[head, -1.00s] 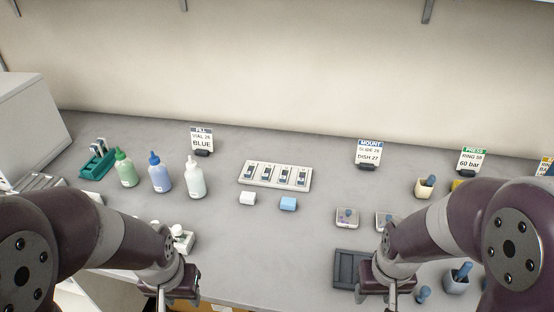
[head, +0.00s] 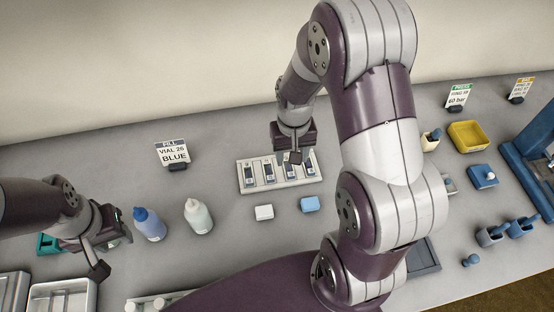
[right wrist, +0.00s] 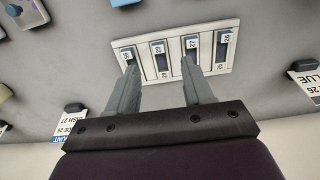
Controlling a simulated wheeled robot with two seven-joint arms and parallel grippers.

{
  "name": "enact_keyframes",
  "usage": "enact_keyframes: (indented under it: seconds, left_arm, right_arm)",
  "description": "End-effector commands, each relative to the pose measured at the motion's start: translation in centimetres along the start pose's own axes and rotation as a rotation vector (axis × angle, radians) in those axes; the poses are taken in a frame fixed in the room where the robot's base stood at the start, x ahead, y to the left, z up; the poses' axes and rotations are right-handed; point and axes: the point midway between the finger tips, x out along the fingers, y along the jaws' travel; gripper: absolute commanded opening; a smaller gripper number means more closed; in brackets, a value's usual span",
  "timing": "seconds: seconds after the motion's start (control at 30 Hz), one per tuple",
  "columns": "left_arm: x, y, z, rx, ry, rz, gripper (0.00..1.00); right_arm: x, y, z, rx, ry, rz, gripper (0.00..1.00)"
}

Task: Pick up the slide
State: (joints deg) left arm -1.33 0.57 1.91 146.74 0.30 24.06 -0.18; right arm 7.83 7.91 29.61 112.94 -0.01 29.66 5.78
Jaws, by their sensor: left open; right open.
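A white slide rack (head: 278,187) holds several dark slides with white number labels, standing in a row on the counter. In the right wrist view the rack (right wrist: 205,20) shows labels that seem to include 26 and 27. My right gripper (head: 294,157) is over the rack's far right part, open and empty. In the right wrist view its fingers (right wrist: 161,66) are apart and point at the rack; one tip overlaps the slide labelled 27 (right wrist: 191,54). I cannot tell its height above the slides. My left gripper (head: 108,246) is open and empty at the left, beside the blue bottle.
Blue (head: 150,225) and pale (head: 198,217) bottles stand left. A yellow tray (head: 468,136) and blue frame (head: 530,170) are at right. My right arm hides the counter's middle right.

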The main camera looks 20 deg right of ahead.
Motion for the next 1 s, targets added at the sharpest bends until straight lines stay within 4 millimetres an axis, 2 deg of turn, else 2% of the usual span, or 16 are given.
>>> enact_keyframes:
  seconds: [0.1,0.27,0.4,0.5,0.77,0.87,0.9,0.93,1.0]
  left_arm:
    - [-0.4,0.0,-0.1,0.0,0.001,0.0,0.43]
    - [-0.7,0.0,-0.1,0.0,0.001,0.0,0.43]
    - [-1.8,0.0,-0.3,0.0,0.001,0.0,0.43]
    - [-1.7,0.0,-0.3,0.0,0.001,0.0,0.43]
    - [-1.7,0.0,-0.2,0.0,0.001,0.0,0.43]
    - [-1.7,0.0,-0.2,0.0,0.001,0.0,0.43]
    - [-1.7,0.0,-0.2,0.0,0.001,0.0,0.43]
    - [-1.7,0.0,-0.2,0.0,0.001,0.0,0.43]
    - [-1.7,0.0,-0.2,0.0,0.001,0.0,0.43]
  right_arm:
    - [2.4,0.0,0.1,0.0,-0.004,0.0,0.51]
    - [4.2,0.0,0.1,-0.001,-0.002,0.0,0.51]
    - [6.7,0.1,0.4,-0.001,-0.004,0.0,0.51]
    - [8.4,0.1,0.3,-0.001,-0.001,0.0,0.51]
    - [9.0,0.1,0.2,-0.001,0.003,0.0,0.51]
    - [9.0,0.1,0.2,-0.001,0.003,0.0,0.22]
    - [9.0,0.1,0.2,-0.001,0.003,0.0,0.09]
    - [9.0,0.1,0.2,-0.001,0.003,0.0,0.03]
    - [9.0,0.1,0.2,-0.001,0.002,0.0,0.02]
